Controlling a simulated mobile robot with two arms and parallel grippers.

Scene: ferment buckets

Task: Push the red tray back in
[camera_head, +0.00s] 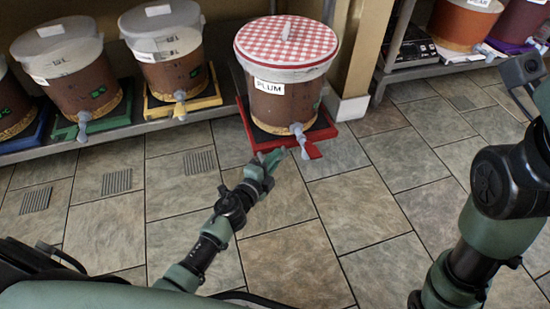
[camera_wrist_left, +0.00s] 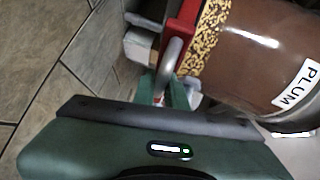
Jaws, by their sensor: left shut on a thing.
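The red tray (camera_head: 322,131) sticks out from the low shelf over the floor. It bears the plum bucket (camera_head: 275,103), brown with a red checked cloth lid, a PLUM label and a pale tap (camera_head: 299,138) at its front. My left gripper (camera_head: 272,158) is at the tray's front edge, left of the tap. In the left wrist view, the red tray (camera_wrist_left: 181,28) and the bucket (camera_wrist_left: 245,55) are close, and my left gripper (camera_wrist_left: 167,92) is shut on a grey bar-like handle at the tray. The fingertips are partly hidden. My right arm shows at right; its gripper does not.
Several more lidded buckets stand on the shelf at left, one on a yellow tray (camera_head: 199,105) and one on a green tray (camera_head: 75,128). A wooden post (camera_head: 357,60) stands right of the plum bucket. Another shelf is at upper right. The tiled floor (camera_head: 340,210) in front is clear.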

